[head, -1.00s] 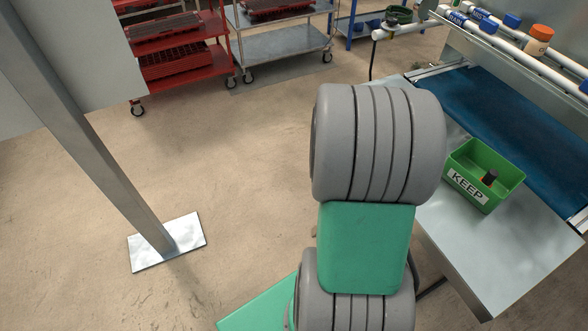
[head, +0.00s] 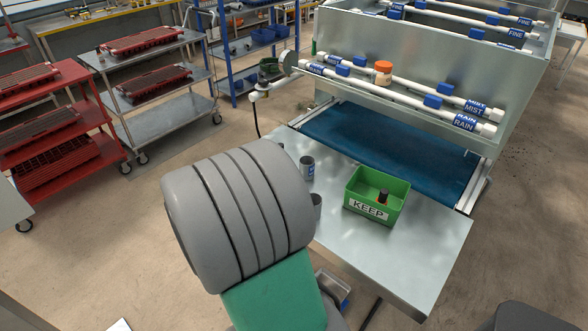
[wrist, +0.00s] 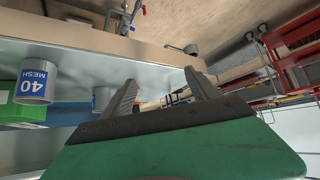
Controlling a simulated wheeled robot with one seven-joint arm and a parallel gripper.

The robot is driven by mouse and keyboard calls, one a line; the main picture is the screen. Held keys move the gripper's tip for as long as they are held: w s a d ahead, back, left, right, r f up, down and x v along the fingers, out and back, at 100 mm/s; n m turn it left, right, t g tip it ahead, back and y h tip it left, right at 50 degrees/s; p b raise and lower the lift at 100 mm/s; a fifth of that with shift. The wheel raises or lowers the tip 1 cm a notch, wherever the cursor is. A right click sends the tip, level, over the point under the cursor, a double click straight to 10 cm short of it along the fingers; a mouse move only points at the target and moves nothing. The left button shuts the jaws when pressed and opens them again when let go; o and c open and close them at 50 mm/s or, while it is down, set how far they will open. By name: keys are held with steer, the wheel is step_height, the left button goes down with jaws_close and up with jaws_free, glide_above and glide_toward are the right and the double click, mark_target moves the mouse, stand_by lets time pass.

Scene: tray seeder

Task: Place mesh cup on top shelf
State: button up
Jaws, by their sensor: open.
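A grey mesh cup with a blue label (head: 308,167) stands on the steel table (head: 420,250) beside the belt. A second grey cup (head: 316,208) is partly hidden behind my arm. In the wrist view, which looks upside down, a cup labelled 40 MESH (wrist: 34,82) is at the left, and another cup (wrist: 103,97) shows partly behind a finger. My gripper (wrist: 160,77) is open, with nothing between its fingers. In the head view my arm hides it. I cannot tell which shelf is the top shelf meant; a blue rack (head: 212,45) with shelves stands at the back.
A green KEEP bin (head: 366,211) holding a small dark and orange item stands on the table. The blue belt (head: 385,150) and the pipe-topped machine (head: 345,30) lie behind. Grey (head: 130,80) and red trolleys (head: 85,165) hold trays. Floor between trolleys and table is clear.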

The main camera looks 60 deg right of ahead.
mark_target(309, 162)
steer(key=s+d+h, duration=0.1)
steer(key=d, duration=0.2)
steer(key=s+d+m+h, duration=0.1)
steer(key=s+d, duration=0.1)
steer(key=d, duration=0.1)
steer(key=s+d+m+g+p, duration=0.1)
steer(key=d, duration=0.2)
steer(key=shift+s+d+r+h, duration=0.15)
steer(key=shift+s+d+h, duration=0.05)
steer(key=shift+h, duration=0.2)
steer(key=s+d+h, duration=0.1)
steer(key=s+d, duration=0.1)
steer(key=s+d+m+h, duration=0.1)
steer(key=d, duration=0.2)
steer(key=s+d+m+h+p, duration=0.1)
steer(key=s+d, duration=0.1)
steer(key=shift+s+d+r, duration=0.2)
steer(key=shift+s+d, duration=0.1)
steer(key=shift+s, duration=0.05)
steer(key=p+x, duration=0.1)
steer(key=x, duration=0.4)
steer(key=shift+d+f, duration=0.1)
steer(key=shift+d, duration=0.25)
steer(key=x, duration=0.2)
steer(key=p+x, duration=0.1)
steer(key=x, duration=0.3)
steer(key=shift+s+f, duration=0.1)
steer(key=shift+f, duration=0.2)
steer(key=shift+c, duration=0.4)
